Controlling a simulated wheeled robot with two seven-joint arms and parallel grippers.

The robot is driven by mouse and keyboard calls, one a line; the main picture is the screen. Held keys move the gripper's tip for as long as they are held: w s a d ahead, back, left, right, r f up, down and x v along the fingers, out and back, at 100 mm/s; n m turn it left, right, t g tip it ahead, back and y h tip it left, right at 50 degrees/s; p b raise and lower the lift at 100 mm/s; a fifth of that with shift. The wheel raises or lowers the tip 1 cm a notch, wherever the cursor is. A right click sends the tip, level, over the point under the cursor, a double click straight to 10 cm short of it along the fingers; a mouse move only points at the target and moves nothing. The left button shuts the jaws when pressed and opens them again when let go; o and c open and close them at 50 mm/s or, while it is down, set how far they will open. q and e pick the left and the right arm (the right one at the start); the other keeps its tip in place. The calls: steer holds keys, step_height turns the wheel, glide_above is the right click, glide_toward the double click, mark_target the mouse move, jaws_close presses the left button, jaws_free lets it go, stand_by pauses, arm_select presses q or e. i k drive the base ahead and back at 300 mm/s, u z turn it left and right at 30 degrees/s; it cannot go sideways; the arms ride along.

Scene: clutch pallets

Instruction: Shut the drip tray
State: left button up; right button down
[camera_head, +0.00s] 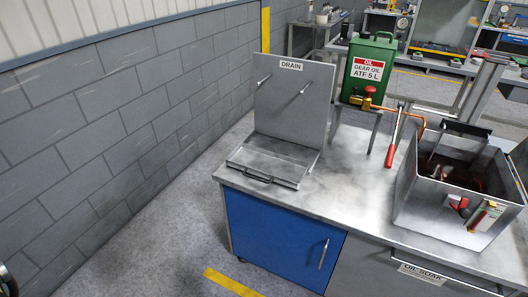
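The drip tray (262,176) is a shallow grey metal tray at the left end of the steel workbench. It sits at the foot of an upright grey panel marked DRAIN (292,100). The tray reaches out from the panel towards the bench's front edge, so it looks pulled out. A dark bar handle (258,179) is on its front. Its flat inside looks empty. No gripper can be made out in the head view; only a dark part, which I cannot identify, shows at the lower left edge.
The workbench (345,195) has a blue cabinet door (275,240) below. A green oil can (368,70) stands on a raised stand behind. A red-handled lever (394,143) and a metal OIL SOAK tank (455,205) are to the right. A block wall and clear floor lie left.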

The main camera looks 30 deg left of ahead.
mark_target(289, 172)
steer(key=z, duration=0.1)
steer(key=k, duration=0.4)
steer(key=u, duration=1.25)
steer(key=i, duration=0.75)
steer(key=u, duration=0.45)
